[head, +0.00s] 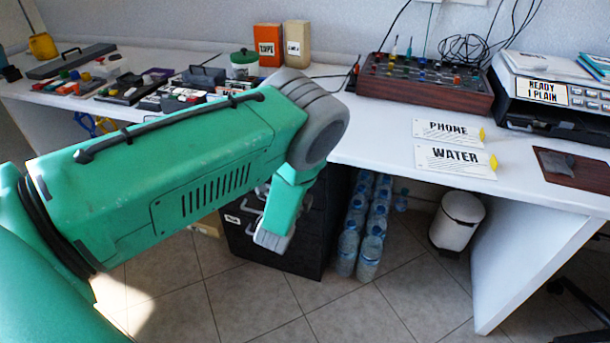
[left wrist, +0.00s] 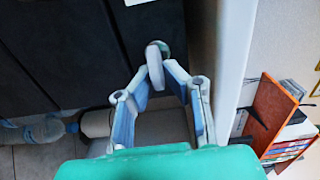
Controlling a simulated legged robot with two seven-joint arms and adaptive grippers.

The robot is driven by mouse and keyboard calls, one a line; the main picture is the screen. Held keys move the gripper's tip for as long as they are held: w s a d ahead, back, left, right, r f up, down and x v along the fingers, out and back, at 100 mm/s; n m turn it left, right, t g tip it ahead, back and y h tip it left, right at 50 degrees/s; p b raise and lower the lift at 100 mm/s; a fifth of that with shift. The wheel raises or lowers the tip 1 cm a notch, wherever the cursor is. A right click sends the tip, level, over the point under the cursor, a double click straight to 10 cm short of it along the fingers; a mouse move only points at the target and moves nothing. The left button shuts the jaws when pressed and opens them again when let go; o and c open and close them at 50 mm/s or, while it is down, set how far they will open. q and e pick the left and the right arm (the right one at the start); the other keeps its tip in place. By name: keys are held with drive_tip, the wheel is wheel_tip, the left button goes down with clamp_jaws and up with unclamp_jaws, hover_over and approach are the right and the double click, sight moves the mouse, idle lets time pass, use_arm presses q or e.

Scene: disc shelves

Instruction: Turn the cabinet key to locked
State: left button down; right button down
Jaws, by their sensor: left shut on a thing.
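The black cabinet (head: 322,222) stands under the white table in the head view, partly hidden by my left arm. In the left wrist view its dark front (left wrist: 60,40) fills the upper left. A pale, rounded key (left wrist: 155,63) sticks out there beside a small round greenish lock (left wrist: 165,48). My left gripper (left wrist: 160,72) has its fingertips closed around the key's head. The angle that the key stands at in the lock is hard to tell. My right gripper is in neither view.
The white table (head: 365,160) carries PHONE and WATER signs (head: 448,132), a control box (head: 425,85) and a printer (head: 550,95). Several water bottles (head: 365,235) and a white bin (head: 458,222) stand on the floor right of the cabinet.

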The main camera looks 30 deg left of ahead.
use_arm(q)
drive_tip(key=shift+s+d+f, duration=0.15)
drive_tip(key=shift+d+f, duration=0.05)
drive_tip(key=shift+f, duration=0.1)
drive_tip(key=c, duration=1.7)
unclamp_jaws()
drive_tip(key=shift+r, duration=0.15)
drive_tip(key=shift+v, duration=5.85)
drive_tip(key=shift+a, duration=0.1)
